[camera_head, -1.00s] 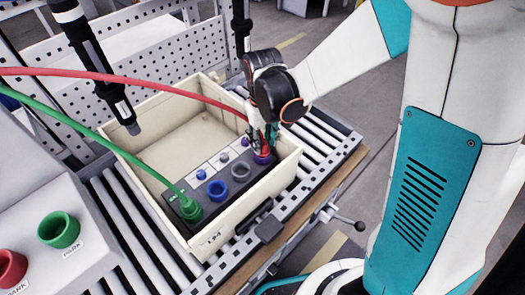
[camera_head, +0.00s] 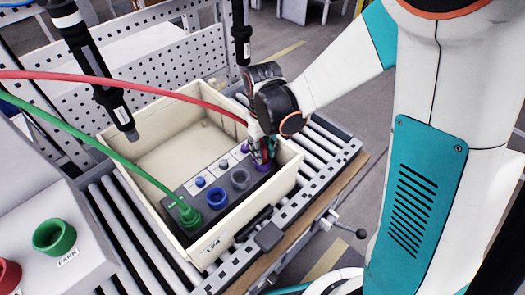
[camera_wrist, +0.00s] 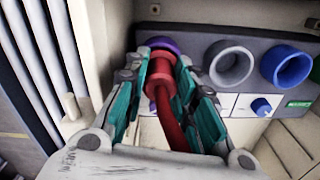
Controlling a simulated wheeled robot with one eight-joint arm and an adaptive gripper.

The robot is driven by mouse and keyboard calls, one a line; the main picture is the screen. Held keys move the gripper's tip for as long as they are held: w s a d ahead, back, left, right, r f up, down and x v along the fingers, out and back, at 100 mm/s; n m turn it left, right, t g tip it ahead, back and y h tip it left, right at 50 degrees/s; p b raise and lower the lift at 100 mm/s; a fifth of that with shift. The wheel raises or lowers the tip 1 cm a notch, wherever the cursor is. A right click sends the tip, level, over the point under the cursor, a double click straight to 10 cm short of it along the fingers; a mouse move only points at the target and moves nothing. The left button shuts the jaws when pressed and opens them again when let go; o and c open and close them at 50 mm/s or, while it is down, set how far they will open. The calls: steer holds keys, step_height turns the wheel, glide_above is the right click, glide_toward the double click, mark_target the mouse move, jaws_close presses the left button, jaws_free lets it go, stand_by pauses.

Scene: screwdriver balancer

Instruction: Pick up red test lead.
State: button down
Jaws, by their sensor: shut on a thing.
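The red test lead (camera_head: 165,88) runs from the upper left to the far right end of a dark socket panel (camera_head: 216,217) in a cream bin. In the wrist view its red plug (camera_wrist: 160,72) stands at the purple socket (camera_wrist: 162,43), between my gripper's teal fingers. My gripper (camera_head: 262,156) is shut on the plug; it also shows in the wrist view (camera_wrist: 163,85). I cannot tell how deep the plug sits in the socket. In the head view the fingers mostly hide the plug.
A green lead (camera_head: 90,133) is plugged into the panel's near end. Blue and grey sockets lie between. The cream bin (camera_head: 158,122) stands on a roller conveyor. A grey box at left has a green holder (camera_head: 54,234) and a red one. Two black tools hang above.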

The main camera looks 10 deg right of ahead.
mark_target(263, 148)
step_height(263, 148, up, 20)
steer(key=p, duration=0.6)
steer(key=shift+s+f, duration=0.15)
steer(key=shift+f, duration=0.05)
steer(key=shift+f, duration=0.1)
